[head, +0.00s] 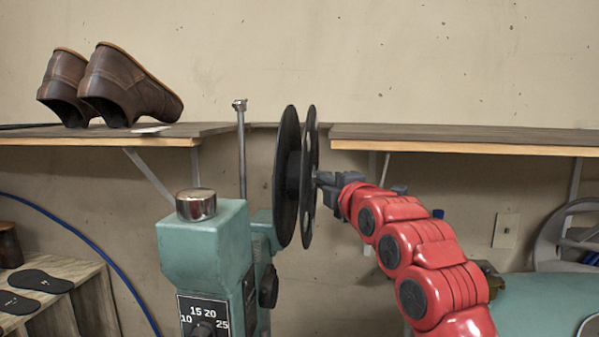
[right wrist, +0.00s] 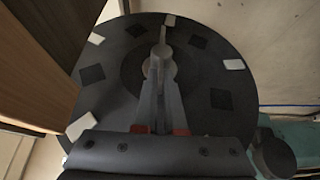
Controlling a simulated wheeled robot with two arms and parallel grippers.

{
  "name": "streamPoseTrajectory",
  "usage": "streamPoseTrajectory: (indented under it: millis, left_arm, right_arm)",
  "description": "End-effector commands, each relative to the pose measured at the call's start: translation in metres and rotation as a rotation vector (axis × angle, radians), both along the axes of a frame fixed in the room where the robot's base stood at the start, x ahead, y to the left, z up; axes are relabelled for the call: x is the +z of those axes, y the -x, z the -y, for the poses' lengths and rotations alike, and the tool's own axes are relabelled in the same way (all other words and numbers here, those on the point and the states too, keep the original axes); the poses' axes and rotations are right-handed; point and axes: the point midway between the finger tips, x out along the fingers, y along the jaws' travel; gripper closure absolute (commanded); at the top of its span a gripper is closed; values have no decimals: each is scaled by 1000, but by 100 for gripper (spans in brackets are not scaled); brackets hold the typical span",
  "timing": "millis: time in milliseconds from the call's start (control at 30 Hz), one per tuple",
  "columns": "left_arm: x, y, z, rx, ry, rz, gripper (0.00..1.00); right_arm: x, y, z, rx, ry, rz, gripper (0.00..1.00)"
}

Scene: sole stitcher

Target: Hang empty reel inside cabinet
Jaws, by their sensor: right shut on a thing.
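The empty reel (head: 287,178) is a black two-flange spool, held upright and seen nearly edge-on in the head view, above and just right of the green machine's top. My right gripper (head: 322,179) comes from the right and is shut on the reel at its hub side. In the right wrist view the reel's round flange (right wrist: 215,70) fills the middle, with the fingers (right wrist: 160,62) meeting at its centre. My left gripper is in neither view. I cannot make out the cabinet for certain.
The green stitcher (head: 205,245) with a dial stands below, with a thin metal post (head: 241,150) left of the reel. Wooden shelves line the wall; brown shoes (head: 120,90) stand on the left shelf (head: 30,135). The right shelf (head: 470,140) is bare. Soles (head: 38,281) lie on a low bench.

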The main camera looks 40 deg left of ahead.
Motion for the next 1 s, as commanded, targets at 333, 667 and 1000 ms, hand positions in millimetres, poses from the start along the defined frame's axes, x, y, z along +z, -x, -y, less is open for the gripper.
streamPoseTrajectory:
  millis: [333,667,1000]
  left_arm:
    - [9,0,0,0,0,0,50]
    - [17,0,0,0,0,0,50]
    - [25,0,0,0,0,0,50]
  right_arm:
    - [16,0,0,0,-3,2,100]
    - [30,0,0,0,-4,2,100]
    - [42,1,1,0,-6,3,100]
